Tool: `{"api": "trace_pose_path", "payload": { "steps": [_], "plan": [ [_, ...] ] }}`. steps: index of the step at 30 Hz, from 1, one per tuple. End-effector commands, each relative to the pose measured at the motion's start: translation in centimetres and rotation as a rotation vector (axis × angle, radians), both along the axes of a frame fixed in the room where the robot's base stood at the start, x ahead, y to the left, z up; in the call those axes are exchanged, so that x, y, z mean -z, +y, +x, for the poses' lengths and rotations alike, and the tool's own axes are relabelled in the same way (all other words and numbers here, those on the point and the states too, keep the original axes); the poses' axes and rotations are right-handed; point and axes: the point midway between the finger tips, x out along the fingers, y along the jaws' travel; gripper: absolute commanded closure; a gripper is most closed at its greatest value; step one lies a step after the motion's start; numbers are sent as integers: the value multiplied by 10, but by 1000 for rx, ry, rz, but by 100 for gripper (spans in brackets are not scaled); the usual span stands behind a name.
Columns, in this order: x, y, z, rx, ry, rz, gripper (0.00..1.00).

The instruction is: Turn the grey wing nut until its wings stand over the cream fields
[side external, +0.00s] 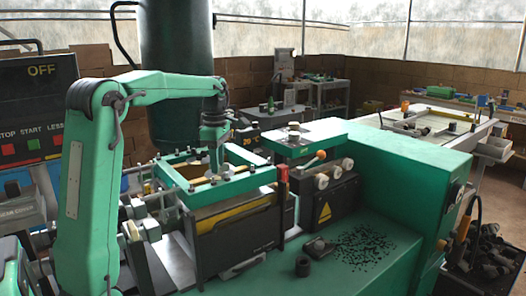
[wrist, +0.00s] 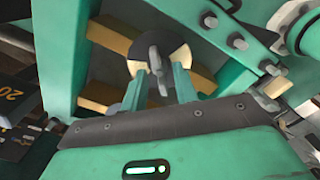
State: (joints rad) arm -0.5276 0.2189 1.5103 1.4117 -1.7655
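The grey wing nut (wrist: 157,65) sits at the middle of a round disc with dark and cream fields. A cream field (wrist: 181,56) shows at the disc's right, and another cream patch shows at its left. The wings run roughly up and down in the wrist view, with the upper wing against the dark field (wrist: 146,48). My gripper (wrist: 160,72) has its two green fingers apart, one on each side of the wing nut, with gaps visible. In the side view my gripper (side external: 214,165) points down into the green frame; the nut is too small to tell there.
A green frame (side external: 243,184) with bolted corners surrounds the work; its bar with bolts (wrist: 225,35) also shows in the wrist view. Wooden bars (wrist: 110,40) lie below the disc. A green housing (side external: 395,180) stands to the right, with dark bits scattered on its ledge.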

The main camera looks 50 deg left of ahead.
Motion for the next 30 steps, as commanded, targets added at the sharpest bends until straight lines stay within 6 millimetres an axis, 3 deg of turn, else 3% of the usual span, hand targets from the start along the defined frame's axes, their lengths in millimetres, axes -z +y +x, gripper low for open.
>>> {"api": "trace_pose_path", "payload": {
  "steps": [2,6,7,20,30],
  "plan": [
    [0,0,0,0,0,0,71],
    [0,0,0,0,1,-1,98],
    [0,0,0,0,1,-1,100],
    [0,0,0,50,1,-1,100],
    [-1,1,1,252,1,-1,100]
  ]
}}
